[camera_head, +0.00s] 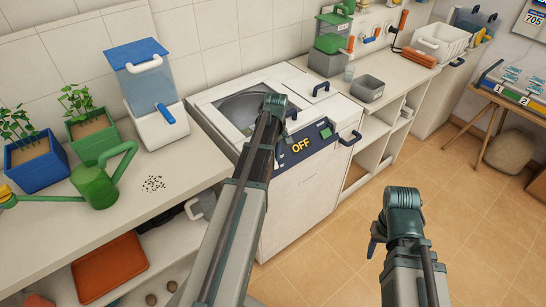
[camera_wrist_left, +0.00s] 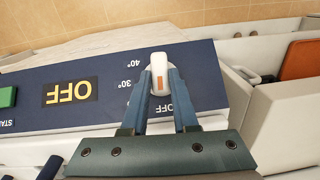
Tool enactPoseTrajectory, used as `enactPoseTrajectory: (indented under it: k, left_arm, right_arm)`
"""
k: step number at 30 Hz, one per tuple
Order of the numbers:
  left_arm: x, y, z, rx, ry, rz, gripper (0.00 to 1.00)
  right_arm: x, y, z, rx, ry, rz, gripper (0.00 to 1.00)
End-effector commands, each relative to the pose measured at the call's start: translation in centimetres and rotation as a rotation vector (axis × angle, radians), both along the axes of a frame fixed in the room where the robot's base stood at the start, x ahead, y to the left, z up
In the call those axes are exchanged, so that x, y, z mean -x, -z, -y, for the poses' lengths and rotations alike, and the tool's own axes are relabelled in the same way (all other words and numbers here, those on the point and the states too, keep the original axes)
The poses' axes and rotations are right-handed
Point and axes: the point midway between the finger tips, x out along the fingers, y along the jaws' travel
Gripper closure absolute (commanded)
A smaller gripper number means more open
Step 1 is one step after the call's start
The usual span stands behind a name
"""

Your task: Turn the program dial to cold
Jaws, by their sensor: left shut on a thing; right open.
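The program dial (camera_wrist_left: 158,64) is a white knob with an orange mark on the dark blue control panel (camera_wrist_left: 205,62) of the washing machine (camera_head: 300,205). In the left wrist view my left gripper (camera_wrist_left: 160,80) is shut on the dial, one finger on each side. The upside-down labels 40° and 30° show beside it; another label is partly covered by a finger. The orange mark faces the gripper's palm. The display (camera_head: 300,145) reads OFF. In the head view my left arm hides the dial. My right gripper (camera_head: 376,240) is open and empty above the floor, away from the machine.
A green button (camera_wrist_left: 7,98) sits beyond the display on the panel. The counter left of the machine holds a green watering can (camera_head: 95,185), planters and a blue-lidded dispenser (camera_head: 145,85). The tiled floor in front is clear.

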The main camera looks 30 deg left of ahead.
Motion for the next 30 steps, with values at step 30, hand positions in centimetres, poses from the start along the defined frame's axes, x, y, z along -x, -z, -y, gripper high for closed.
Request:
enactPoseTrajectory:
  k: [30]
  left_arm:
    - [-1.1,0.6,1.0,-0.183,0.483,-0.446,1.0]
  right_arm:
    - [0.0,3.5,0.0,0.0,0.0,0.0,0.5]
